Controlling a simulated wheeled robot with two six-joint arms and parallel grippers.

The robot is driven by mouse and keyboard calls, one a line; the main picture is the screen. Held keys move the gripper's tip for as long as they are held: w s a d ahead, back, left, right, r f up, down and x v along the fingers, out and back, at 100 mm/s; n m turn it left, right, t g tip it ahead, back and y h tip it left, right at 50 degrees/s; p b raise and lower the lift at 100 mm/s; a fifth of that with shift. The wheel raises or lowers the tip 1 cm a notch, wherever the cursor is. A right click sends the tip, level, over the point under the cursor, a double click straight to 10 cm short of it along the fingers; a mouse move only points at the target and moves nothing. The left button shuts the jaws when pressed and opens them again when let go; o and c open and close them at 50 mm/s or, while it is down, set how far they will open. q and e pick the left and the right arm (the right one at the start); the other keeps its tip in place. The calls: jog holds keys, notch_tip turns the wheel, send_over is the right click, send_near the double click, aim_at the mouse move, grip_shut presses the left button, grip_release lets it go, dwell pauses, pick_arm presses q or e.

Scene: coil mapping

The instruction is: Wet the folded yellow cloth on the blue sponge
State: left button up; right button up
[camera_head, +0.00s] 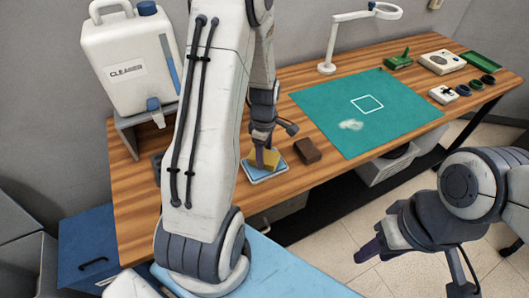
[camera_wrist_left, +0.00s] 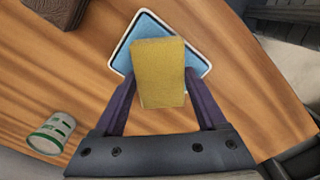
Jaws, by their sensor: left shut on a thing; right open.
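The folded yellow cloth (camera_head: 270,157) is held between the fingers of my left gripper (camera_head: 264,150). In the left wrist view the cloth (camera_wrist_left: 160,72) is a flat yellow block between both dark fingers. The blue sponge (camera_head: 258,172) is a flat pad with a white border on the table, directly below the cloth; it also shows in the left wrist view (camera_wrist_left: 128,60). The cloth hides its middle. I cannot tell whether cloth and sponge touch. My right gripper (camera_head: 385,245) is open, low at the right, away from the table.
A brown block (camera_head: 307,151) stands right of the sponge. A green mat (camera_head: 335,120) with a white square outline and a pale smear lies further right. A cleaner jug (camera_head: 130,60) stands at the left. A small green-white can (camera_wrist_left: 52,133) shows in the wrist view.

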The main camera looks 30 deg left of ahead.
pick_arm(q)
jog(key=shift+f+b, duration=0.4)
jog(key=shift+f, duration=0.15)
dwell(0.4)
dwell(1.0)
notch_tip(320, 180, up, 7)
jog(key=p, duration=0.6)
jog(key=shift+p, duration=0.3)
dwell(0.6)
